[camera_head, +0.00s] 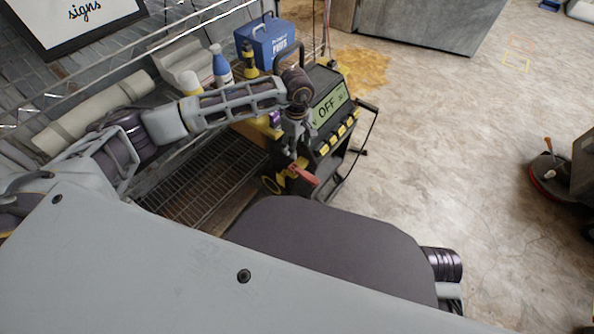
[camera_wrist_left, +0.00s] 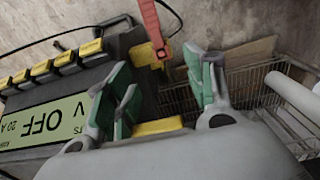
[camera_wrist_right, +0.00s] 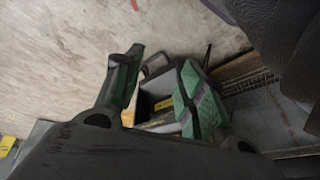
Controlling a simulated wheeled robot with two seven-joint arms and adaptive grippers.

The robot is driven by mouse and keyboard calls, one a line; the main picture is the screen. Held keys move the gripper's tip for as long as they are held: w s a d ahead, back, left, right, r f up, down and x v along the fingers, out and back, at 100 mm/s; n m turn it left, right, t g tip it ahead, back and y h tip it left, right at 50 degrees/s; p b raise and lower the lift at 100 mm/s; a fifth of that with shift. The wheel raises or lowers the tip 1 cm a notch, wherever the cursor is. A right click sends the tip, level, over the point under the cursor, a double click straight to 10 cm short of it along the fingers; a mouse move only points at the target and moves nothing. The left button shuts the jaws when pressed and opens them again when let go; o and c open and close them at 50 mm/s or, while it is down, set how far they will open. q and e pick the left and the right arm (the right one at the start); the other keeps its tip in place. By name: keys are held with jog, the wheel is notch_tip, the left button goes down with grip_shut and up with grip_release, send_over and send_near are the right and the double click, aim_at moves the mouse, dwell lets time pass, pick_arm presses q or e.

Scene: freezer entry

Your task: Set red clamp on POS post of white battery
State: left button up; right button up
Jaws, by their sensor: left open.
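The red clamp (camera_head: 305,174) shows at the front of the charger cart, just below my left gripper (camera_head: 293,148). In the left wrist view the red clamp (camera_wrist_left: 151,22) lies past the fingertips, between the lines of the two fingers and apart from them. My left gripper (camera_wrist_left: 165,78) is open with green pads and nothing between them. My right gripper (camera_wrist_right: 160,70) is open and empty in its own wrist view; it does not show in the head view. I cannot make out the white battery or its POS post in any view.
The dark charger (camera_head: 327,104) shows an OFF display, with yellow labels below it. A wire shelf (camera_head: 205,185) stands to its left, with a blue case (camera_head: 268,42) and bottles (camera_head: 221,66) behind. Open floor (camera_head: 450,150) lies to the right.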

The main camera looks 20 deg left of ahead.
dwell(0.3)
pick_arm(q)
jog(key=b, duration=0.2)
send_over(297, 168)
notch_tip(297, 168, down, 7)
jog(key=shift+s+f, duration=0.15)
jog(key=shift+f, duration=0.6)
pick_arm(e)
jog(key=shift+t+y, duration=0.4)
jog(key=shift+y, duration=0.1)
jog(key=f, duration=0.1)
jog(key=a+f, duration=0.1)
jog(key=f, duration=0.3)
jog(key=shift+w+a, duration=0.25)
jog(key=shift+w, duration=0.05)
jog(key=shift+w, duration=0.1)
